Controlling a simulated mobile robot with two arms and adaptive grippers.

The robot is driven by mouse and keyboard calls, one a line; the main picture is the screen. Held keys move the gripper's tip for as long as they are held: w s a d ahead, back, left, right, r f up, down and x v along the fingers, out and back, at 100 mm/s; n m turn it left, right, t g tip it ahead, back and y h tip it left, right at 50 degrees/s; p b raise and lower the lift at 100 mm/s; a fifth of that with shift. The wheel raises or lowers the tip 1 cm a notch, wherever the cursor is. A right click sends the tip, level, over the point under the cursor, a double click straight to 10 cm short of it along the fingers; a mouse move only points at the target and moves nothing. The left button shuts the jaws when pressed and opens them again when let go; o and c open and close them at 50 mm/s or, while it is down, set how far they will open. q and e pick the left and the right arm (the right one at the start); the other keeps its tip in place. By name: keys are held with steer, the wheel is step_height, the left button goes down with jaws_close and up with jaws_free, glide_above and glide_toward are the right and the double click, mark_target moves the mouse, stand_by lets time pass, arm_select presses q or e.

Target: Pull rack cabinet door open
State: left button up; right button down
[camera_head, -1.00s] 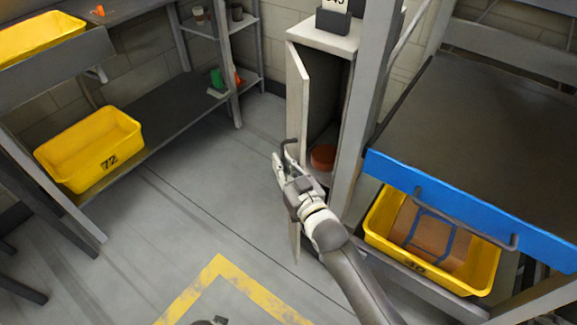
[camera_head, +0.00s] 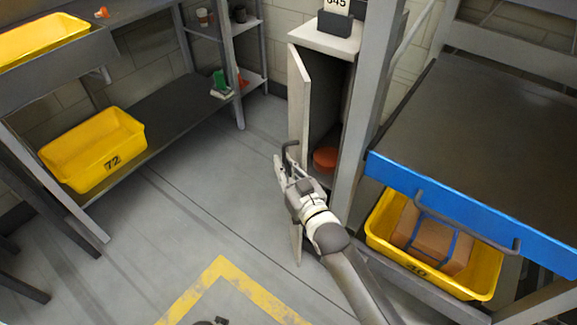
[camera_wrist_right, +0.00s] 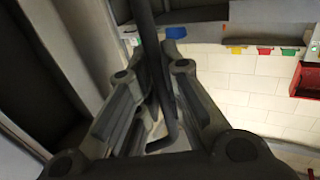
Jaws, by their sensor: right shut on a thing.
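The rack cabinet (camera_head: 322,38) is a narrow light-grey cabinet at the top middle of the head view. Its door (camera_head: 299,90) stands open, swung out to the left, and the dark inside shows. A dark bar handle (camera_head: 289,150) sits on the door. My right gripper (camera_head: 281,166) is at the handle and shut on it. In the right wrist view the handle (camera_wrist_right: 152,60) runs between the two fingers. My gripper and forearm hide part of the lower door. My left gripper is not in view.
An orange-red round object (camera_head: 325,158) lies inside the cabinet. A blue-edged bench (camera_head: 470,205) and a yellow bin (camera_head: 485,283) with a carton stand on the right. Another yellow bin (camera_head: 92,165) sits on the left shelf. The floor (camera_head: 190,215) left of the door is clear.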

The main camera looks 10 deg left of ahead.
steer(key=shift+s+a+r+y, duration=0.2)
steer(key=shift+a+r+y, duration=0.1)
steer(key=shift+a+r, duration=0.4)
steer(key=c, duration=1.8)
jaws_free()
steer(key=shift+a+f, duration=0.15)
steer(key=shift+a, duration=0.35)
steer(key=shift+d, duration=0.1)
steer(key=shift+s+d+f, duration=0.1)
steer(key=shift+s+f, duration=0.1)
steer(key=shift+f, duration=0.2)
